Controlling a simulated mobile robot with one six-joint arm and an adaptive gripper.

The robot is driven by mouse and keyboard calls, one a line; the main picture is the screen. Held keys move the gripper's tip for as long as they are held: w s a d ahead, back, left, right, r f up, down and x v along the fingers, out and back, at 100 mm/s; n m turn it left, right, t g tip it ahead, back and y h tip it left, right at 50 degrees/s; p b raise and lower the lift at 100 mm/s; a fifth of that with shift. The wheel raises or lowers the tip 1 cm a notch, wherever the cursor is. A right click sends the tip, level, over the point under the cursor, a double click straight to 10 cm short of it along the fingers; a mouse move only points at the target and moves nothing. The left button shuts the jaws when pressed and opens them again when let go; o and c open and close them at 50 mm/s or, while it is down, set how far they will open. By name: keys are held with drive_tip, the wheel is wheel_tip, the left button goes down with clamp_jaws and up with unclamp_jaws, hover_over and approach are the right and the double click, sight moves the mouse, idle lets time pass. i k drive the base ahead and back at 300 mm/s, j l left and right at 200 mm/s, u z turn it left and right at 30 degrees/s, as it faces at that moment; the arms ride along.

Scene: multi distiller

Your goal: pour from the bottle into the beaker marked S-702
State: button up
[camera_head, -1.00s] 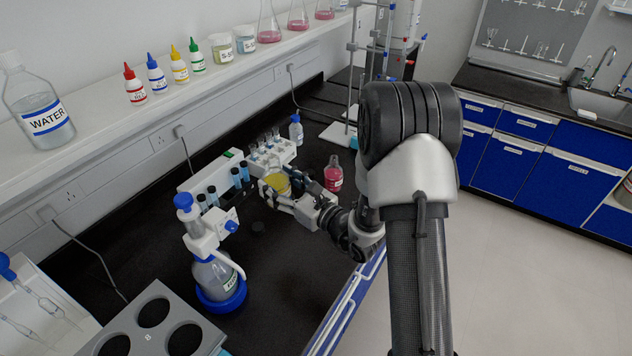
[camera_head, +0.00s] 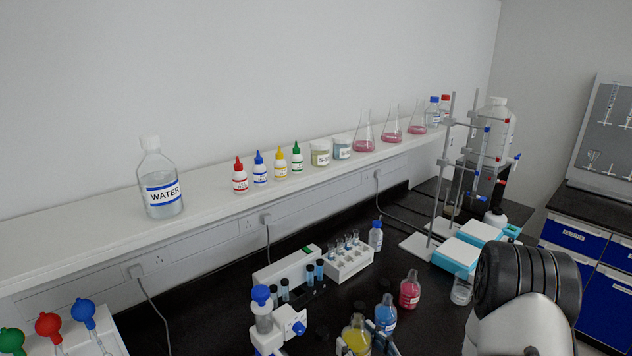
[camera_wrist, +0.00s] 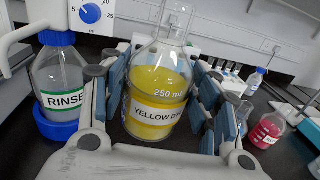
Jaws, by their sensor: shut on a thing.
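The yellow dye bottle (camera_wrist: 155,112), a clear flask labelled YELLOW DYE and 250 ml, is upright between the pads of my gripper (camera_wrist: 162,85). My gripper is shut on it. In the head view the yellow bottle (camera_head: 356,340) is at the bottom edge, with a finger beside it. I cannot tell whether it touches the bench. A clear beaker (camera_head: 461,290) stands right of the red bottle, by the blue-and-white boxes. Labelled beakers (camera_head: 320,153) stand on the shelf. I cannot read S-702 on any of them.
A blue bottle (camera_head: 385,315) and a red bottle (camera_head: 409,290) stand close right of my gripper. The RINSE bottle (camera_wrist: 62,85) with its dispenser is close left in the wrist view. A tube rack (camera_head: 349,262) and stands (camera_head: 446,200) are behind.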

sight(461, 291)
drive_tip(key=z, duration=1.2)
drive_tip(key=i+z, duration=0.45)
drive_tip(key=i, duration=0.85)
